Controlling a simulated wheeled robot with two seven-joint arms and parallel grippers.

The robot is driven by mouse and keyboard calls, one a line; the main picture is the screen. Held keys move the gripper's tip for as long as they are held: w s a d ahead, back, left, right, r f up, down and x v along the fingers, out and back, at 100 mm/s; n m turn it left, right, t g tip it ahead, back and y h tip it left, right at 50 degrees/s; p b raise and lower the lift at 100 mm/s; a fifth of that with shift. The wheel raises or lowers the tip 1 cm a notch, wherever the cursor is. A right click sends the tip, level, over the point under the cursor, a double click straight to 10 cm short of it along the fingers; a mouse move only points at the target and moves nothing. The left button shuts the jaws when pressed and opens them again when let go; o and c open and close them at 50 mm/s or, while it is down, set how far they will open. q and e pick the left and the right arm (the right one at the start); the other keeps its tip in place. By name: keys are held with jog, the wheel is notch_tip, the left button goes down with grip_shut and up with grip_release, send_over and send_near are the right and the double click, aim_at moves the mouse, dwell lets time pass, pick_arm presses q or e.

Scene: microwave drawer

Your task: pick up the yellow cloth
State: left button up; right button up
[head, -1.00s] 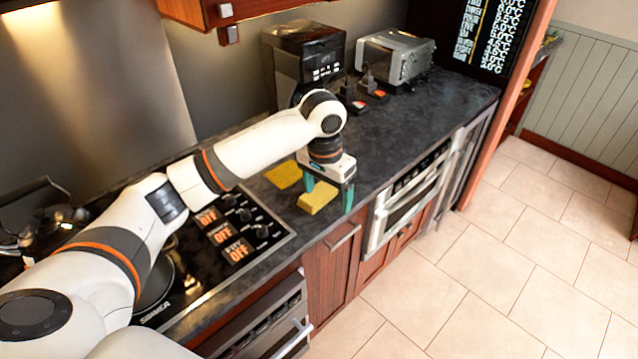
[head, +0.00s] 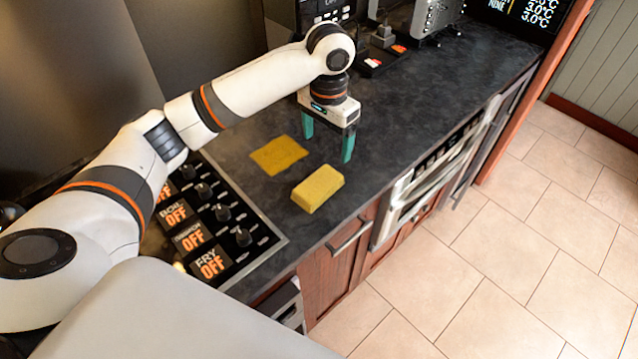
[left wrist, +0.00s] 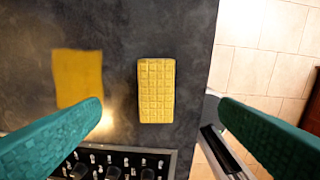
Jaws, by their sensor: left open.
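The yellow cloth (head: 278,155) is a thin flat square lying on the dark counter, near the stove controls. It also shows at the left of the left wrist view (left wrist: 78,76), beyond the tip of the left-hand finger. A thicker yellow sponge-like block (head: 318,188) lies closer to the counter's front edge; in the left wrist view the block (left wrist: 157,90) appears between the two fingers. My left gripper (head: 327,148) is open and empty, its teal fingers pointing down above the counter, to the right of the cloth. Nothing touches the cloth. My right gripper is not in view.
The stove control panel (head: 212,225) with knobs lies left of the cloth. A black coffee machine (head: 322,12) and a silver toaster-like appliance (head: 438,14) stand at the back. The counter to the right of my gripper is bare. Tiled floor lies past the front edge.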

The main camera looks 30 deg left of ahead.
pick_arm(q)
jog(key=p, duration=0.2)
send_over(324, 179)
notch_tip(324, 179, down, 7)
jog(key=shift+d+r, duration=0.1)
jog(key=shift+d, duration=0.05)
jog(key=f, duration=0.3)
jog(key=f+p, duration=0.1)
jog(key=f, duration=0.1)
jog(key=shift+a, duration=0.25)
jog(key=shift+f, duration=0.3)
jog(key=c, duration=1.1)
